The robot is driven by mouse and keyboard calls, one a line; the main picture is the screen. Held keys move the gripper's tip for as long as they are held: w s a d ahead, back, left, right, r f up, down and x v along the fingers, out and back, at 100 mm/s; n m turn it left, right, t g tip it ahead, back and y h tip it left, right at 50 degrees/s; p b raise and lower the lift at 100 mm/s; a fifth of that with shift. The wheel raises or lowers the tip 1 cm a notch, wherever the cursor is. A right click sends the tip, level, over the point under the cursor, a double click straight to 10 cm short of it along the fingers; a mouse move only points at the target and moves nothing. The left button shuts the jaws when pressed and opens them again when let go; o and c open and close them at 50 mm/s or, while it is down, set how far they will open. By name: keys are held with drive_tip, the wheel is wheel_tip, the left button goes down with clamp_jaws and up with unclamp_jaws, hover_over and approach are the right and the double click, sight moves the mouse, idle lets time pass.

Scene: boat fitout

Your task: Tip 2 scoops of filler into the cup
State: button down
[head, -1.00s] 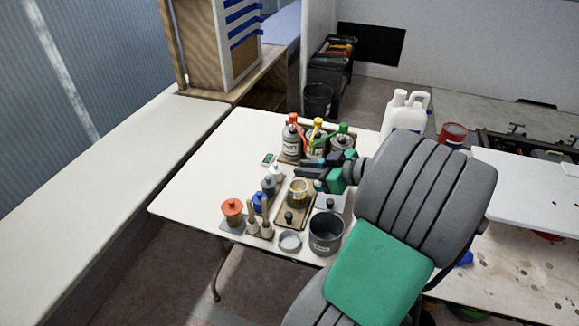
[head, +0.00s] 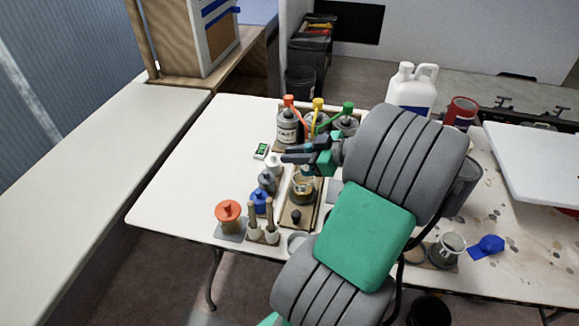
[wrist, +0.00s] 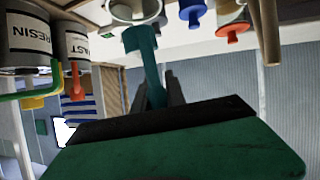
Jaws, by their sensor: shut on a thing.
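The cup (head: 303,190), with amber contents, stands on a small tray in the middle of the white table. My gripper (head: 297,157) is above and just behind it, with the dark fingers pointing left. The filler container cannot be made out; my arm hides part of the table.
Pump-topped containers stand behind the cup, one labelled FAST (head: 287,128); a resin can (wrist: 27,42) shows in the wrist view. A white jug (head: 411,88) is behind my arm. The table's left side is clear.

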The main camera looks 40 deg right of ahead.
drive_tip(key=shift+f+b, duration=0.4)
drive_tip(key=shift+f, duration=0.35)
drive_tip(key=shift+w+f+m+g+h+p, duration=0.2)
drive_tip(key=shift+w+f+m+g+p, duration=0.4)
drive_tip(key=shift+g+p, duration=1.25)
drive_tip(key=shift+w+f+m+g+h+p, duration=0.25)
drive_tip(key=shift+f+g+p, duration=0.65)
drive_tip(key=shift+g+p, duration=0.9)
drive_tip(key=shift+w+f+m+g+h+p, duration=0.15)
drive_tip(key=shift+w+f+m+g+p, duration=0.45)
drive_tip(key=shift+g+p, duration=1.2)
drive_tip(key=shift+f+n+g+b, duration=0.1)
drive_tip(key=shift+n+g+b, duration=0.15)
drive_tip(key=shift+g+b, duration=0.1)
